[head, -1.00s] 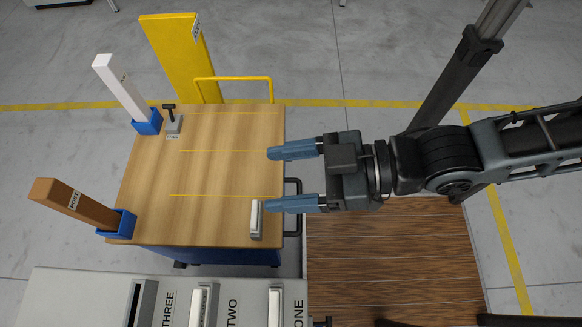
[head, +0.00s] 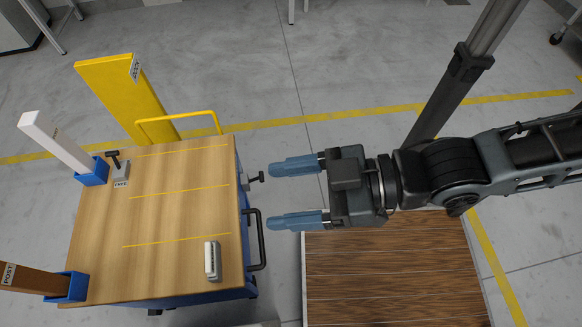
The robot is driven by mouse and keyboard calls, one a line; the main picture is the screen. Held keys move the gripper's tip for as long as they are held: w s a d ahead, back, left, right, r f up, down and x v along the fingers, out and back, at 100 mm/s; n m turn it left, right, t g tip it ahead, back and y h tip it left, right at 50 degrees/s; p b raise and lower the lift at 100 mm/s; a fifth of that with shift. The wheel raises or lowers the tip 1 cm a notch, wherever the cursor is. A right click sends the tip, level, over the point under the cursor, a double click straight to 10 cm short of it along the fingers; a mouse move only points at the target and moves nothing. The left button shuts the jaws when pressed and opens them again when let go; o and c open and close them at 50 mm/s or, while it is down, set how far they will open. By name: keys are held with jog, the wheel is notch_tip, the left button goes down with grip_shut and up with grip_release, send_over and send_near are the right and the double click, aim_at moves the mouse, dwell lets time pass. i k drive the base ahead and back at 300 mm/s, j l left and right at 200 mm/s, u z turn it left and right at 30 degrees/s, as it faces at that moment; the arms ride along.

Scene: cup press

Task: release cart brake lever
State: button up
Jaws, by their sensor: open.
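The cart (head: 170,222) has a wooden top with yellow lines and a blue body, and stands at the left in the head view. A small black T-shaped lever (head: 256,178) sticks out from its right side, above a black side handle (head: 262,240). Another black T-shaped lever (head: 114,158) stands on a grey labelled block at the cart's far left corner. My gripper (head: 297,194) is open and empty, with blue fingers pointing left. Its fingertips are just right of the side lever and do not appear to touch it.
A white block (head: 213,261) lies on the cart's near right corner. A white post (head: 55,142) and a brown post (head: 35,279) stand in blue holders. A yellow board (head: 128,100) and yellow rail (head: 178,117) are at the far edge. A wooden platform (head: 395,275) is at lower right.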

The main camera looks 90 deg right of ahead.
aim_at(261, 177)
jog(key=k+z, duration=0.7)
jog(key=k, duration=0.15)
